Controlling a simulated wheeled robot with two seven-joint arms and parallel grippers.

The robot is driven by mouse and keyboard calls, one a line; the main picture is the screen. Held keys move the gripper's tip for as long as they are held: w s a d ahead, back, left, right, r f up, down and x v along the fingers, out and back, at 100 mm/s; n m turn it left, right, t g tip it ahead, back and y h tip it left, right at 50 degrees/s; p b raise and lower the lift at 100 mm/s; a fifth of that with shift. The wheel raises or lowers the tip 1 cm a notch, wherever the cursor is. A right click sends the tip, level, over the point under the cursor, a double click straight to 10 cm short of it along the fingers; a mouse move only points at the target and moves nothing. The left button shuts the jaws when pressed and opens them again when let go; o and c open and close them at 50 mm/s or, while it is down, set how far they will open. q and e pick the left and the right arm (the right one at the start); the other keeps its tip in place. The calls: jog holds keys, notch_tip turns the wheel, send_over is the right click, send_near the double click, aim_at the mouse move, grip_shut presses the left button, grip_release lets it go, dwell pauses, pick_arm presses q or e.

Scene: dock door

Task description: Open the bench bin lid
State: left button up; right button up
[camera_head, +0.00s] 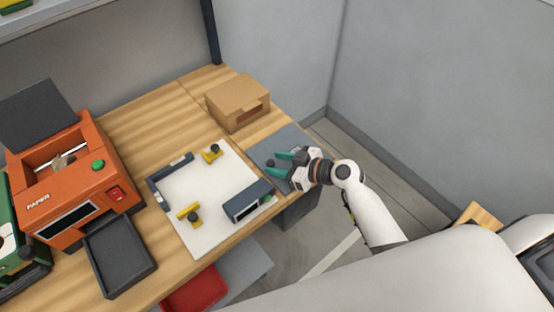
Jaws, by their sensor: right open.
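The bench bin shows at the right end of the bench, with a flat grey lid (262,150) and a dark body (297,208) below the bench top. The lid looks closed, lying about level with the bench. A small dark knob (270,162) stands on the lid. My right gripper (275,164) reaches in from the right over the lid. Its teal fingers are open, with the knob close to the fingertips, roughly between them; I cannot tell whether they touch it. The gripper hides part of the lid's right side. My left gripper is out of view.
A cardboard box (238,104) stands behind the lid. A white board (212,190) with yellow clamps and a dark device (247,202) lies to the left. An orange paper machine (75,190) and a black tray (119,257) are farther left. Grey walls close the back and right.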

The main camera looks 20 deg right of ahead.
jog(key=shift+w+a+f, duration=0.15)
jog(key=shift+w+a, duration=0.1)
jog(key=shift+c, duration=0.5)
grip_shut()
